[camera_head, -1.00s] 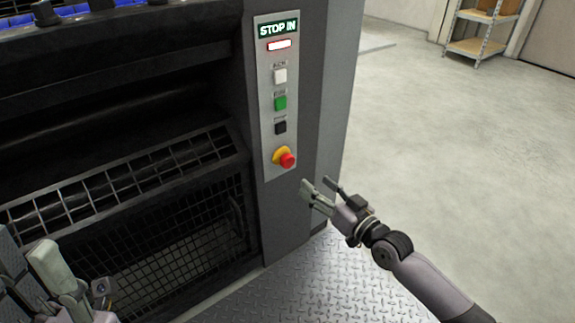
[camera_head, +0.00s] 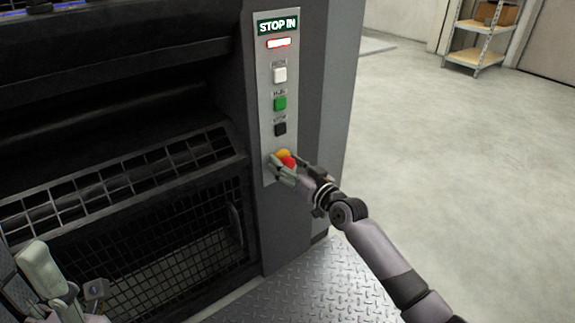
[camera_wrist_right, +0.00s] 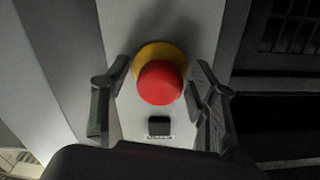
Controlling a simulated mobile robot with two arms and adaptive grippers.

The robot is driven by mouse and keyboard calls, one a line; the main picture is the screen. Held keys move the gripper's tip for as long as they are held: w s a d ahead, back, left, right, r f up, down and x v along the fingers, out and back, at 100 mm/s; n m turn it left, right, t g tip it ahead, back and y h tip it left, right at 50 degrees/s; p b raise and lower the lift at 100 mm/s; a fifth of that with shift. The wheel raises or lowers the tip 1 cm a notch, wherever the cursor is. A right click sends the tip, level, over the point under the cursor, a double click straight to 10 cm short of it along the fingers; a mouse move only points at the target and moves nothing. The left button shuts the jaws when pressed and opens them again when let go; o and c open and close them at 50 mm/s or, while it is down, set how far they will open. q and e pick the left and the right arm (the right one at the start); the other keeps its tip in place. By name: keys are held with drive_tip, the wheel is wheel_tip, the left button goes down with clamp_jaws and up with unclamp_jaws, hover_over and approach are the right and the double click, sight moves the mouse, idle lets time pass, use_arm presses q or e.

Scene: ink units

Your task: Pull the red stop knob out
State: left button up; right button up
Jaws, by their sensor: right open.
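The red stop knob (camera_head: 289,161) sits on a yellow base (camera_head: 281,155) low on the grey control panel (camera_head: 269,131). My right gripper (camera_head: 285,172) is open at the knob. In the right wrist view the red knob (camera_wrist_right: 160,83) and its yellow collar (camera_wrist_right: 154,52) show between and a little beyond the two open fingers (camera_wrist_right: 158,98). I cannot tell whether a finger touches the knob. My left gripper (camera_head: 45,277) is partly in view at the lower left; its jaw state is unclear.
Above the knob are a black button (camera_head: 280,128), a green button (camera_head: 280,104) and a white button (camera_head: 280,75), with a lit bar (camera_head: 279,43) higher up. A mesh guard (camera_head: 150,245) is to the left.

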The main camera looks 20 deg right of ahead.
clamp_jaws()
idle(0.6)
